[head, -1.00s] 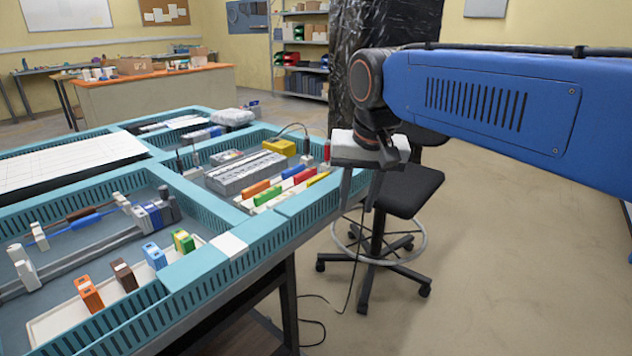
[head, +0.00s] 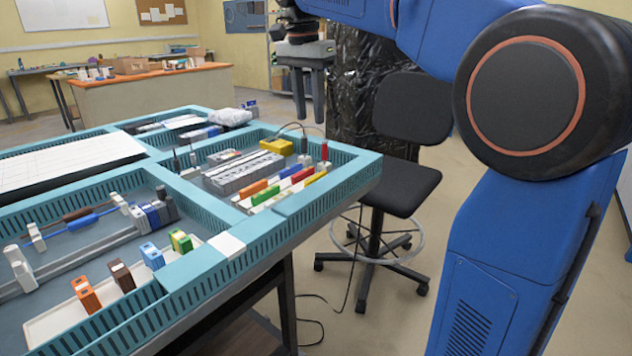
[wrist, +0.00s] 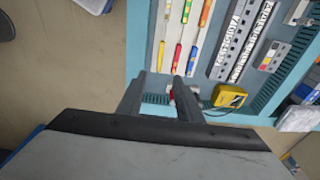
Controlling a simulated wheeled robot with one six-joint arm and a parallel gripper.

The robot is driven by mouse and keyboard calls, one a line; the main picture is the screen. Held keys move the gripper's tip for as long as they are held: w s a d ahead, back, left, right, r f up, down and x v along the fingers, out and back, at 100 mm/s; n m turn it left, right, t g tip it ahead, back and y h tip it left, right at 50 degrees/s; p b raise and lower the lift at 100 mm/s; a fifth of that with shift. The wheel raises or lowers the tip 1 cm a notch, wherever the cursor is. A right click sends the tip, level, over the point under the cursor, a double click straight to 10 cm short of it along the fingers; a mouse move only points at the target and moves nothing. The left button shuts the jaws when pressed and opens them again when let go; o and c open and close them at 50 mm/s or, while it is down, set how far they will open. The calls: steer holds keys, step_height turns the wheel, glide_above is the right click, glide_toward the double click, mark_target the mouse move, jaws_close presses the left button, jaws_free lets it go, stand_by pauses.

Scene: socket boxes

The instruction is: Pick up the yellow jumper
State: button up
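The yellow jumper (head: 316,178) is a small slim block at the right end of the near row of coloured jumpers in the blue-green tray. In the wrist view, a yellow jumper (wrist: 177,58) lies just beyond my fingertips. My gripper (head: 307,112) is high behind the tray in the head view, pointing down, its fingers apart and empty. In the wrist view, my gripper (wrist: 160,82) shows two separated dark fingers. They partly hide the tray edge and a small red part.
Green (head: 265,198), orange (head: 253,188) and red jumpers (head: 302,174) stand close by. A yellow box (head: 276,147) with a cable and a grey terminal strip (head: 243,173) share the compartment. The tray wall (head: 340,185) borders it. A black stool (head: 400,190) stands to the right.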

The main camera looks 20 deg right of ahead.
mark_target(316, 176)
steer(key=f, duration=0.5)
steer(key=d+f, duration=0.1)
steer(key=f, duration=0.5)
steer(key=w+f, duration=0.1)
steer(key=f, duration=0.4)
steer(key=shift+d+f, duration=0.3)
steer(key=shift+d, duration=0.05)
steer(key=shift+f, duration=0.25)
jaws_close()
